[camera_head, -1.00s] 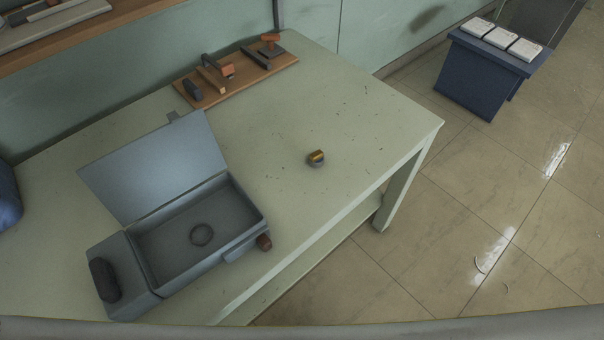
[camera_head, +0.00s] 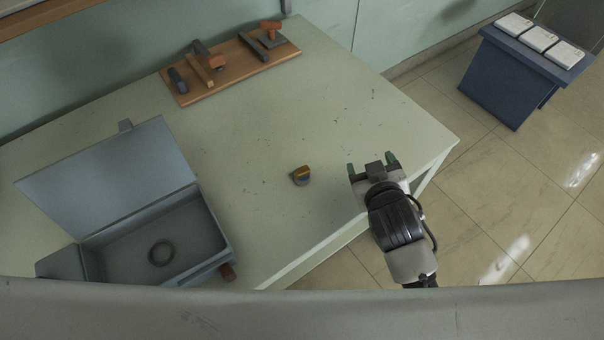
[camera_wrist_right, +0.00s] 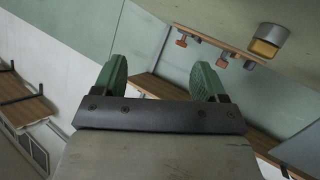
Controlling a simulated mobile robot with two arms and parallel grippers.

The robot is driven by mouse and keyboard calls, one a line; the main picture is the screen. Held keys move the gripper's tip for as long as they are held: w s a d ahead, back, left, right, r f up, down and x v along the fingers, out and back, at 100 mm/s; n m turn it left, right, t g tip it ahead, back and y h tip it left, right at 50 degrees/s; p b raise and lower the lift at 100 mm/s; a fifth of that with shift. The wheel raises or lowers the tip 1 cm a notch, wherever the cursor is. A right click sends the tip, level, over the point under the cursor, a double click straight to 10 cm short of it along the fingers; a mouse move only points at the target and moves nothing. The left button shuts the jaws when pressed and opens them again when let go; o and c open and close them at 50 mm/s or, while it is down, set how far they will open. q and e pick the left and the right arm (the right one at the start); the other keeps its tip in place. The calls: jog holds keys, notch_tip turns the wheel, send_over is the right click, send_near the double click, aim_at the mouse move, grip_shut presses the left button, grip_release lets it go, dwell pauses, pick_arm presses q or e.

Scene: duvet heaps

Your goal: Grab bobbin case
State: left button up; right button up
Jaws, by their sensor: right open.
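The bobbin case (camera_head: 301,176) is a small grey metal piece with a gold-orange top. It sits alone on the pale green table (camera_head: 330,110), near the front edge. My right gripper (camera_head: 372,166) is open and empty, over the table's right front part, to the right of the bobbin case and apart from it. In the right wrist view, the green-padded fingers (camera_wrist_right: 160,82) are spread with nothing between them. The bobbin case (camera_wrist_right: 267,40) shows there at the upper right, outside the fingers. My left gripper is in no view.
An open grey-blue metal box (camera_head: 212,224) with a dark ring (camera_head: 161,253) inside stands at the left. A wooden board (camera_head: 222,80) with several tools lies at the back. A blue stand (camera_head: 507,80) with white items is on the floor.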

jog(key=w+a+r+n+t+y, duration=0.2)
jog(key=w+a+r+n+y, duration=0.1)
jog(key=a+r+n+y, duration=1.4)
jog(key=s+a+n+g+y, duration=0.3)
jog(key=s+a+n+g, duration=0.3)
jog(key=a+n+g, duration=0.65)
jog(key=n+g+h, duration=0.3)
jog(key=n+h, duration=0.6)
jog(key=h, duration=1.2)
send_over(302, 170)
jog(key=shift+m, duration=0.25)
jog(key=f, duration=1.7)
jog(key=shift+w+a+f, duration=0.15)
jog(key=shift+w+f, duration=0.1)
jog(key=shift+f, duration=0.15)
jog(key=shift+s+f+p, duration=0.2)
jog(key=shift+f+p, duration=0.45)
jog(key=shift+f, duration=2.45)
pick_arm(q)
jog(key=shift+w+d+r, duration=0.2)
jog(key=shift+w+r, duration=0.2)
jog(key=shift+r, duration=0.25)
